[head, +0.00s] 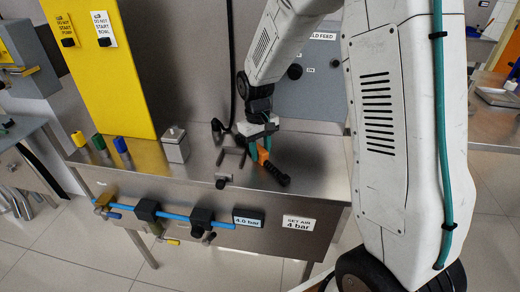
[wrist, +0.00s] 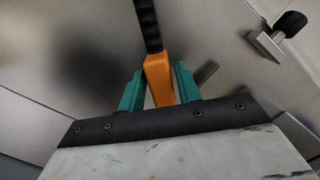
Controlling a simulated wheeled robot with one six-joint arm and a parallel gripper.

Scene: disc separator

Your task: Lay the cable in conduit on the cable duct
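My gripper (head: 257,147) is low over the steel bench, beside a grey U-shaped bracket. Its teal fingers are shut on an orange piece (head: 263,157) with a black ribbed length (head: 279,176) reaching forward and right. In the wrist view my gripper (wrist: 159,70) has the orange piece (wrist: 160,82) between its fingers, the black ribbed part (wrist: 147,22) pointing away. I cannot tell whether this is the cable in conduit. A thin black cable (head: 230,60) hangs down the back panel to the bench. I cannot pick out the cable duct with certainty.
The grey bracket (head: 232,152) and a black knob (head: 221,183) stand close left of my gripper. A blue pipe (head: 180,219) with valves runs along the bench front (head: 270,240). The bench's right part is clear.

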